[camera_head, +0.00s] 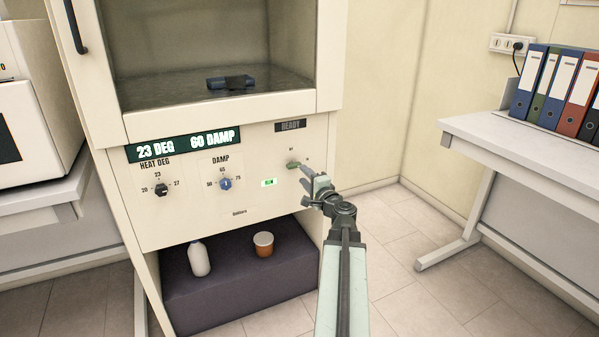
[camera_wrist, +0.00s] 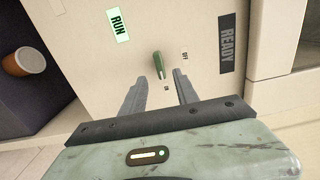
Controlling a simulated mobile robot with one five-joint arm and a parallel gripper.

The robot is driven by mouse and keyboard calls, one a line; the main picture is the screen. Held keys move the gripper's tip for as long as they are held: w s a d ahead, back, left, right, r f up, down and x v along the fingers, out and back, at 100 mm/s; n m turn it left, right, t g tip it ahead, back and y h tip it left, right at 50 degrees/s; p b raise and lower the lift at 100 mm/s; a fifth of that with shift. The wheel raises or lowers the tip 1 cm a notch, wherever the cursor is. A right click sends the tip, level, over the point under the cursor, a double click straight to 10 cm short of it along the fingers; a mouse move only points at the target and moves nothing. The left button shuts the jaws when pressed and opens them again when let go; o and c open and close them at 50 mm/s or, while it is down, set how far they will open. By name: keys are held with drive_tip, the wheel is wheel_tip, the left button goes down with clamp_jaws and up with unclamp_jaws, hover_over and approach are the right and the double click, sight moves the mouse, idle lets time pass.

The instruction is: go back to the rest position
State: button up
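My gripper (camera_head: 306,175) is raised in front of the lower right of a cream test cabinet's control panel (camera_head: 240,205). In the wrist view its two grey fingers (camera_wrist: 160,80) are spread apart with nothing held between them. A small green switch (camera_wrist: 158,65) lies just ahead of the gap between the fingertips, between the ON and OFF marks. The switch also shows in the head view (camera_head: 293,164). I cannot tell whether a finger touches it. The RUN label (camera_wrist: 119,24) is lit green, and the READY label (camera_wrist: 227,44) is dark.
The display (camera_head: 185,147) reads 23 DEG 60 DAMP above two knobs. A dark blue item (camera_head: 231,82) lies in the chamber. A white bottle (camera_head: 199,259) and an orange-brown tub (camera_head: 263,244) stand on the lower shelf. A table (camera_head: 530,150) with binders stands right; floor between is clear.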

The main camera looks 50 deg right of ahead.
drive_tip(key=shift+s+a, duration=0.1)
drive_tip(key=shift+s, duration=0.05)
idle(0.3)
drive_tip(key=w+a+f+n+g+y, duration=0.2)
drive_tip(key=w+a+f+n+y, duration=0.2)
drive_tip(key=a, duration=0.7)
drive_tip(key=w+a+f+n+g+y, duration=0.1)
drive_tip(key=w+a+f+n+y, duration=0.25)
drive_tip(key=a, duration=0.65)
drive_tip(key=w+a+f+n+g+y, duration=0.25)
drive_tip(key=w+a+f+n, duration=0.2)
drive_tip(key=a, duration=0.65)
drive_tip(key=s+a+f+n+g+h, duration=0.1)
drive_tip(key=s+a+f+n+g, duration=0.45)
drive_tip(key=a, duration=0.55)
drive_tip(key=s+a+f+n+g+h, duration=0.1)
drive_tip(key=s+a+f+n+g, duration=0.45)
drive_tip(key=a, duration=0.55)
wheel_tip(320, 180, up, 29)
drive_tip(key=s+h+p, duration=0.1)
drive_tip(key=p, duration=2.9)
drive_tip(key=shift+s+r, duration=0.2)
drive_tip(key=shift+s, duration=0.15)
